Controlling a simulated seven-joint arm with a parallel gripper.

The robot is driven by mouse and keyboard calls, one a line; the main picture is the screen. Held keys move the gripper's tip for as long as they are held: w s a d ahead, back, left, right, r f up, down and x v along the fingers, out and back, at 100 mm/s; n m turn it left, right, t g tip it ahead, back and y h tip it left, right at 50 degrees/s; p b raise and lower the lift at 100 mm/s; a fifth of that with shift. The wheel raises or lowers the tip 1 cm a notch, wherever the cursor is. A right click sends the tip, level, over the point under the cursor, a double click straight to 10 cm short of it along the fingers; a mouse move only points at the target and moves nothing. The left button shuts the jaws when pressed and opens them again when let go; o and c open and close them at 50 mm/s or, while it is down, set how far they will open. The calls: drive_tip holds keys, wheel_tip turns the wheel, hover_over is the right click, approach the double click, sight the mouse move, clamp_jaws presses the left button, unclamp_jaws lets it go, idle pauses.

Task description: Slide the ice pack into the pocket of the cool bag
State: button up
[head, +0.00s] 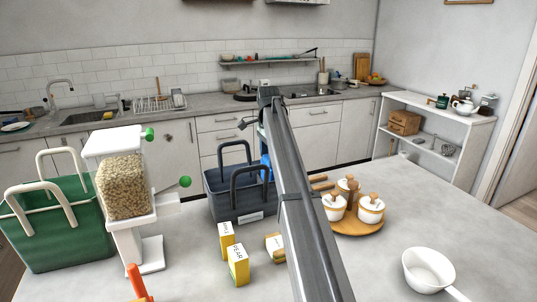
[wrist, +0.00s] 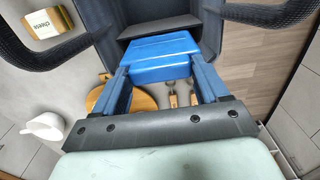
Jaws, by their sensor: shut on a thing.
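The blue ice pack (wrist: 158,55) is held between the two fingers of my gripper (wrist: 160,72) in the wrist view. In the head view the ice pack (head: 266,166) shows as a small blue patch at the cool bag's right side, partly behind my arm. The dark grey cool bag (head: 237,203) stands on the counter with both handles up. In the wrist view the bag (wrist: 208,32) lies just beyond the pack, with a dark flap or pocket edge (wrist: 160,26) behind the pack. I cannot tell whether the pack is inside the pocket. My fingers are hidden in the head view.
A green basket (head: 60,230) and a cereal dispenser (head: 124,190) stand left of the bag. Small yellow boxes (head: 238,267) stand in front. A round wooden tray (head: 357,229) with jars and a white pan (head: 427,270) are to the right. Bare counter lies between them.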

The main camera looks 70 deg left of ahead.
drive_tip(key=shift+f, duration=0.4)
idle(0.7)
idle(0.6)
drive_tip(key=o, duration=1.8)
drive_tip(key=shift+r, duration=3)
wheel_tip(320, 180, up, 14)
drive_tip(key=shift+f, duration=0.15)
